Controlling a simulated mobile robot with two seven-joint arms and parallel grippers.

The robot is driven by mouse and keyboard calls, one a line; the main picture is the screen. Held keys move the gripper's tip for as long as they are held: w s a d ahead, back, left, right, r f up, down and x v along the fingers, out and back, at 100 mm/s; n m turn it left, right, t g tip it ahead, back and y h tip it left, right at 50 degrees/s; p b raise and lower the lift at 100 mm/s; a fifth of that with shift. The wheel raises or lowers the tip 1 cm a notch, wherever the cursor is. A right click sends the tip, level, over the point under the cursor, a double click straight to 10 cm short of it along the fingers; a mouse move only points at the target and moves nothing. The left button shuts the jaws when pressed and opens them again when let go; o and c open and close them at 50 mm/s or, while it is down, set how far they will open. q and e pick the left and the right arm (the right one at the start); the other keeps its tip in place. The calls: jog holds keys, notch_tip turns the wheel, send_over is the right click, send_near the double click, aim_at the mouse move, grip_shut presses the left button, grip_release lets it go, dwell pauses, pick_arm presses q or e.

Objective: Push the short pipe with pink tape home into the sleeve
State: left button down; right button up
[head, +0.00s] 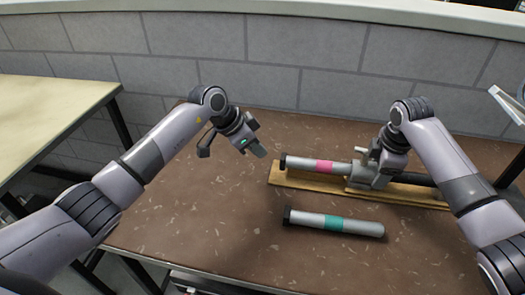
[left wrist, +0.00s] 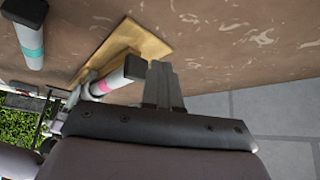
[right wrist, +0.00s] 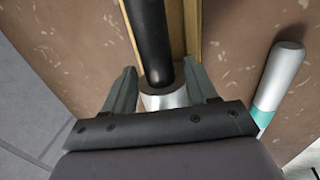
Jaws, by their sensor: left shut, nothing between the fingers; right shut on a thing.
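The short pipe with pink tape (head: 301,163) lies along a wooden board (head: 275,179), its black-capped end facing left. Its right end meets the grey sleeve (head: 362,176); how deep it sits is unclear. The capped pipe also shows in the left wrist view (left wrist: 118,79). My left gripper (head: 259,152) is shut and empty, a little left of the black cap and apart from it in the head view. My right gripper (head: 371,160) is shut on the sleeve. In the right wrist view its fingers straddle the silver sleeve (right wrist: 166,98), from which a black bar (right wrist: 150,40) runs out.
A pipe with teal tape (head: 309,219) lies loose on the brown table in front of the board. The table (head: 200,225) is clear at left and front. A grey block wall (head: 330,65) stands behind. A pale table (head: 45,105) stands at far left.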

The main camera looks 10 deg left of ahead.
pick_arm(q)
notch_tip(320, 180, up, 7)
dwell(0.7)
pick_arm(e)
jog(key=o, duration=1.5)
jog(key=shift+c, duration=0.9)
pick_arm(q)
jog(key=shift+r, duration=0.1)
pick_arm(e)
jog(key=shift+s+r+p, duration=0.15)
jog(key=shift+r+p, duration=0.55)
jog(key=shift+p, duration=0.25)
jog(key=shift+s+r+p, duration=0.1)
jog(key=shift+r+p, duration=0.6)
jog(key=shift+p, duration=0.25)
jog(key=shift+s+r+p, duration=0.25)
jog(key=shift+r+p, duration=0.6)
jog(key=shift+r, duration=0.25)
pick_arm(q)
jog(key=shift+r, duration=2.7)
pick_arm(e)
notch_tip(320, 180, up, 9)
jog(key=shift+s, duration=0.45)
jog(key=shift+f, duration=0.1)
